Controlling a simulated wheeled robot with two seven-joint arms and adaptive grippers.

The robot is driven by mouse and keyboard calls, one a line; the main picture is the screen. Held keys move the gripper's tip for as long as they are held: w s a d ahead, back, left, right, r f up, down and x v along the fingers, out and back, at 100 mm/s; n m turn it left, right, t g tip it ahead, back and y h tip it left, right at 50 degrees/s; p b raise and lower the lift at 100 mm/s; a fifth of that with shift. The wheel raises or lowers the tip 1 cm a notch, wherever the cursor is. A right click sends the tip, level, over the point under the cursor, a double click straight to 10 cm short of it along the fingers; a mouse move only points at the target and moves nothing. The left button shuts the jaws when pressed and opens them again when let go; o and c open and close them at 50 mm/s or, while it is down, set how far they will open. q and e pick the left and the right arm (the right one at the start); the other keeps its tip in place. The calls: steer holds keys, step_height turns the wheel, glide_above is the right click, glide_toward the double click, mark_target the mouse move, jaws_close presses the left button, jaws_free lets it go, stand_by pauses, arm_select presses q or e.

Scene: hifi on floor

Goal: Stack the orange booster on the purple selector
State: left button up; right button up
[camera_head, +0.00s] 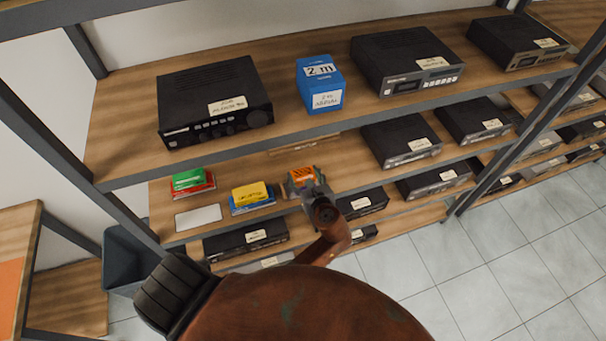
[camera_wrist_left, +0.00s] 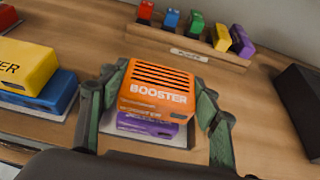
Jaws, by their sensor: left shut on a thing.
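The orange booster (camera_head: 302,174) is a box with black slots on top and a white BOOSTER label, clear in the left wrist view (camera_wrist_left: 160,92). My left gripper (camera_head: 314,187) is shut on it, with one green finger on each side in the left wrist view (camera_wrist_left: 155,84). The purple selector (camera_wrist_left: 148,127) shows directly below the booster, on a pale plate (camera_wrist_left: 180,153). The booster hides most of it. Whether the two touch, I cannot tell. My right gripper is not in view.
Left of the booster, a yellow box (camera_head: 250,193) sits on a blue one, and a green box (camera_head: 187,178) on a red one. An empty white plate (camera_head: 198,217) lies nearby. A wooden rack (camera_wrist_left: 185,46) with small coloured pieces stands behind. The upper shelf (camera_head: 127,145) overhangs.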

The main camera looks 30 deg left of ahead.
arm_select(q)
steer(key=shift+p, duration=0.65)
stand_by(0.8)
steer(key=shift+f+p, duration=0.3)
steer(key=shift+f, duration=0.25)
stand_by(0.8)
steer(key=o, duration=1.3)
steer(key=shift+o, duration=0.2)
steer(key=shift+s+d, duration=0.1)
steer(key=v, duration=0.7)
steer(key=shift+s+d, duration=0.1)
steer(key=shift+s, duration=0.05)
steer(key=shift+r+p, duration=0.7)
steer(key=shift+p, duration=0.65)
